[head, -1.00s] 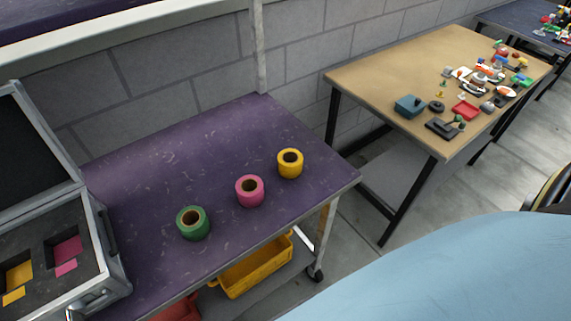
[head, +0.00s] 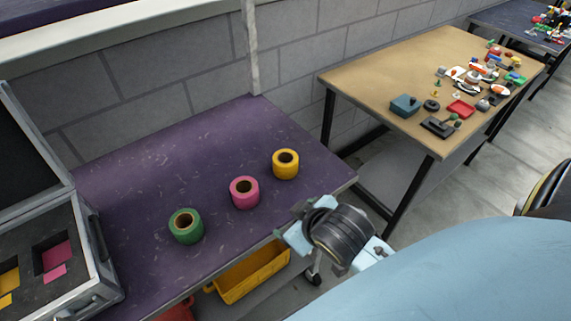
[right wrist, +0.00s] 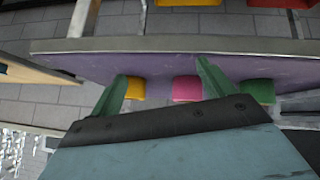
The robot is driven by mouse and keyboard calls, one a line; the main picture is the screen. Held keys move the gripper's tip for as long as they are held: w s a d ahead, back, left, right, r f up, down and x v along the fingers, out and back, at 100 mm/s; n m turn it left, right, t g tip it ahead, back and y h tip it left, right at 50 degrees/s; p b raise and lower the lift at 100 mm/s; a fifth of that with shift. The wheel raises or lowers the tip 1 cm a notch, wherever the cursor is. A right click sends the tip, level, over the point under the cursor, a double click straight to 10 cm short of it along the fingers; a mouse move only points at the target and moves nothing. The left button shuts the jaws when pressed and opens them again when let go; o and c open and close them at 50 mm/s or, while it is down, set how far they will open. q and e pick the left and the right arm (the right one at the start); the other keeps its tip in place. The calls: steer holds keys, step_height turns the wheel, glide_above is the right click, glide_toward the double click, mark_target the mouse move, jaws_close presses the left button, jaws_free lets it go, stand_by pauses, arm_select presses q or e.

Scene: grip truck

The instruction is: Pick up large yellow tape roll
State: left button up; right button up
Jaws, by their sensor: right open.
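The yellow tape roll (head: 285,164) stands on the purple cart top, the farthest right of a row of three rolls in the head view. It also shows in the right wrist view (right wrist: 135,88), partly behind a green finger. A pink roll (head: 244,192) and a green roll (head: 186,225) stand to its left. My right gripper (head: 290,228) is at the cart's front right edge, in front of the yellow roll and apart from it. My left gripper is not in view.
An open grey case (head: 85,262) with foam cutouts sits on the left of the purple cart top (head: 185,165). A yellow bin (head: 252,272) is on the lower shelf. A tan table (head: 375,72) with small parts stands to the right. The cart's back area is clear.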

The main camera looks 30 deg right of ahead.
steer(key=w+a+r+n+t+y, duration=0.25)
steer(key=w+r+t, duration=0.25)
steer(key=w+r, duration=0.25)
steer(key=w+a+r+n+t+y, duration=0.1)
steer(key=w+a+r+n+t, duration=0.2)
steer(key=w+r+t, duration=0.35)
steer(key=a+r+n+g+y, duration=0.3)
steer(key=a+r+n+y, duration=0.7)
steer(key=n+y, duration=0.3)
steer(key=n+g+h, duration=1.6)
steer(key=g, duration=0.1)
glide_above(285, 161)
steer(key=s+a, duration=0.1)
step_height(285, 161, down, 12)
steer(key=shift+s+f, duration=0.15)
steer(key=shift+f, duration=3.1)
steer(key=shift+s+f, duration=0.15)
steer(key=shift+f, duration=3.1)
steer(key=c, duration=1.1)
